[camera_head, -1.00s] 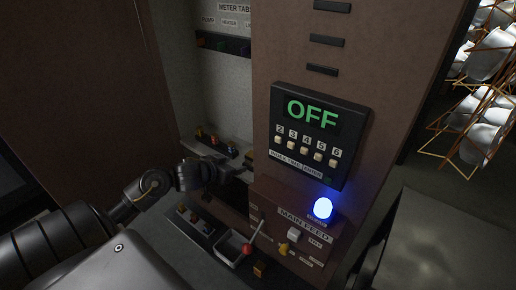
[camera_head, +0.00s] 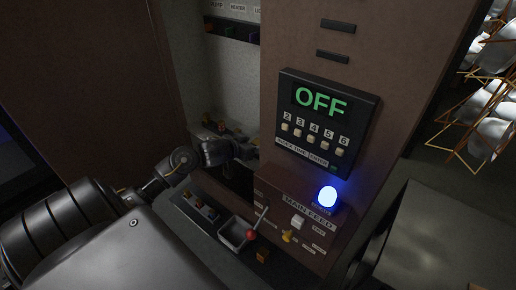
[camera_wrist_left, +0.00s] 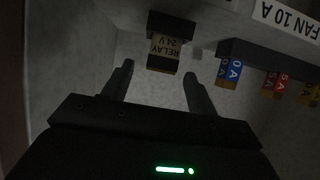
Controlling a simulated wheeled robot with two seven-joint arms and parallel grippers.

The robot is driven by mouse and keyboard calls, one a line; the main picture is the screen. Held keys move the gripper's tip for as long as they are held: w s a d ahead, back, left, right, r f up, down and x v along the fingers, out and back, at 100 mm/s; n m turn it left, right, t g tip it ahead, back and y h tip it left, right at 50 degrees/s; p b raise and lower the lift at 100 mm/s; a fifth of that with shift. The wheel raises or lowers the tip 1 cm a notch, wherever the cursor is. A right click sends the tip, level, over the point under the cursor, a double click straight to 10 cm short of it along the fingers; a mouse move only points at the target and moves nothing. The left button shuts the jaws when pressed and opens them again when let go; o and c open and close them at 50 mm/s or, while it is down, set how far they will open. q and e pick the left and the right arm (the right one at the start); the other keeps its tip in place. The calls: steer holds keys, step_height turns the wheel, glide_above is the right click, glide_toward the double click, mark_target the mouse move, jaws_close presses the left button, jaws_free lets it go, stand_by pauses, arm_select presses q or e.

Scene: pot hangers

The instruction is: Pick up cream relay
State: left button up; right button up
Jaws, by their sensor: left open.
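In the left wrist view a cream block labelled RELAY 24 V (camera_wrist_left: 165,47) sits in a dark holder (camera_wrist_left: 171,24) at the top middle. My left gripper (camera_wrist_left: 160,72) is open, with one finger on each side of the block's lower end in the picture. I cannot tell whether the fingers touch it. In the head view my left gripper (camera_head: 244,150) reaches into the cabinet recess, left of the meter panel, and its fingertips are hard to make out. I cannot make out the relay in the head view. My right gripper is not in view.
A dark rail (camera_wrist_left: 262,54) with blue, red and orange fuses stands to the right of the relay.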

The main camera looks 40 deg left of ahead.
mark_target(255, 143)
arm_select(q)
steer(key=x, duration=0.4)
steer(key=c, duration=1.1)
